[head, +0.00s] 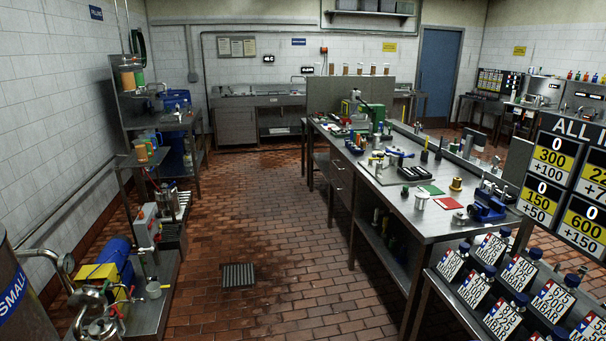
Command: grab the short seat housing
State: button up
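A long steel workbench (405,206) runs down the right middle of the head view, with many small parts on top. Near its front end are a silver cylindrical part (421,201), a brass-coloured part (456,184) and a small silver part (460,218). I cannot tell which part, if any, is the short seat housing. A green mat (431,189) and a red mat (448,203) lie near these parts. My gripper is not in view.
A blue vise (488,208) sits at the bench's front right corner. Angled price-like cards (499,292) fill the lower right. The brick floor (280,190) between is open, with a drain grate (238,275).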

aim_at(422, 198)
jog(key=i+j, duration=0.1)
jog(key=i, duration=1.55)
jog(key=i+l+z, duration=0.15)
jog(key=i+z, duration=0.25)
jog(key=i+l+z, duration=0.1)
jog(key=i+z, duration=0.15)
jog(key=z, duration=0.15)
jog(key=i+z, duration=0.45)
jog(key=i+j+z, duration=0.2)
jog(key=z, duration=0.2)
